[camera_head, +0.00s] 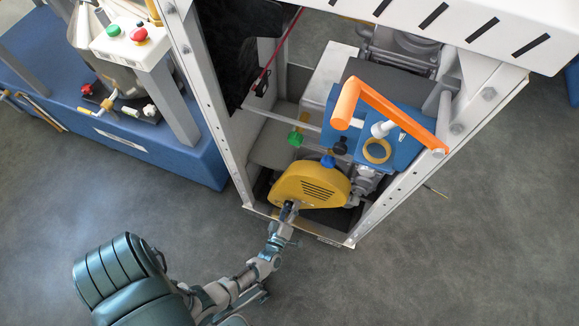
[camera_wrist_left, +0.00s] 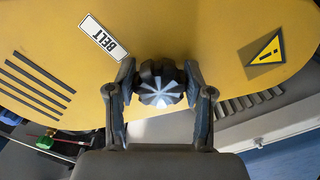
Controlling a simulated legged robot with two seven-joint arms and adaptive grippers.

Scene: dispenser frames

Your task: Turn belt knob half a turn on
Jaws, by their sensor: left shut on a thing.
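The belt knob (camera_wrist_left: 160,84) is a dark, ribbed knob with a grey-and-white segmented face in the left wrist view. It sits on the yellow belt cover (camera_wrist_left: 185,35), beside a white label reading BELT (camera_wrist_left: 104,39). My left gripper (camera_wrist_left: 160,90) has one finger on each side of the knob and is shut on it. In the head view the left gripper (camera_head: 288,208) reaches the lower front of the yellow cover (camera_head: 310,188), and the knob is mostly hidden there by the fingers. My right gripper is not in view.
A grey frame (camera_head: 212,110) surrounds the cover. An orange handle (camera_head: 392,112) projects above a blue block at the right. Green (camera_head: 296,136) and blue (camera_head: 328,160) knobs sit above the cover. A control box with red and green buttons (camera_head: 130,38) stands left. The floor in front is clear.

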